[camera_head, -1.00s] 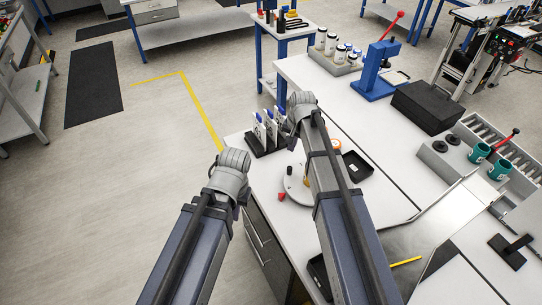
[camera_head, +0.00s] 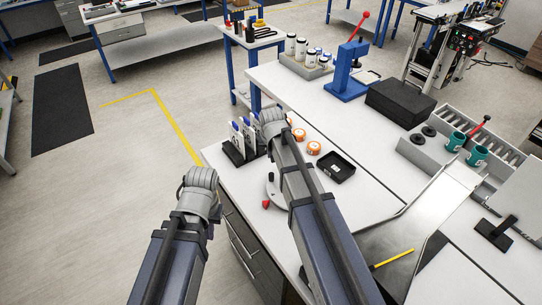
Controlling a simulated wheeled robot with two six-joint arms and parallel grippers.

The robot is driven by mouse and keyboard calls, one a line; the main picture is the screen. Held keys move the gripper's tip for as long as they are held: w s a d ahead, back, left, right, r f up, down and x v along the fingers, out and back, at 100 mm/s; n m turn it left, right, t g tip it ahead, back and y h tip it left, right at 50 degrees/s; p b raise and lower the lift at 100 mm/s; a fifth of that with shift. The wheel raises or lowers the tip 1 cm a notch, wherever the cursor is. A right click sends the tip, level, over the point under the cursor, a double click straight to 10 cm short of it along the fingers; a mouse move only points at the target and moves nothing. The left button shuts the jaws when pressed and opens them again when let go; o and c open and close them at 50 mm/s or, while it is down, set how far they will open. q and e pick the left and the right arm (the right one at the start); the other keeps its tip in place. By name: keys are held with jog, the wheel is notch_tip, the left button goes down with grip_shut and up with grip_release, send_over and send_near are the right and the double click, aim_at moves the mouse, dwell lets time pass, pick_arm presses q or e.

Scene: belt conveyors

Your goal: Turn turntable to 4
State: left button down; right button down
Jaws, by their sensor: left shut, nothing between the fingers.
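The turntable (camera_head: 271,188) is a pale round disc on the white bench top, mostly hidden behind my right forearm. A small red pointer (camera_head: 265,204) sits at its near left edge. No number on the disc can be read. My left gripper (camera_head: 214,222) is shut and empty, mostly hidden under its wrist. It is left of the turntable, over the bench's left edge or the floor beside it. My right arm reaches over the turntable, its wrist near the black rack. The right gripper's fingers are hidden behind the arm.
A black rack (camera_head: 236,154) with white-and-blue items stands behind the turntable. Orange rolls (camera_head: 314,148) and a black tray (camera_head: 336,168) lie to its right. A blue press (camera_head: 347,83), black box (camera_head: 401,104) and metal chute (camera_head: 411,228) stand farther right. Open floor lies left.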

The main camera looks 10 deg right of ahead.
aim_at(270, 173)
jog(key=b+x, duration=0.4)
jog(key=x, duration=0.2)
jog(key=shift+s+f+b, duration=0.1)
jog(key=shift+b, duration=0.25)
jog(key=s, duration=0.3)
jog(key=shift+s+a, duration=0.25)
jog(key=shift+a, duration=0.15)
jog(key=shift+s+r, duration=0.25)
jog(key=shift+w, duration=0.1)
jog(key=shift+s+a, duration=0.5)
jog(key=shift+s, duration=0.2)
jog(key=shift+w, duration=0.2)
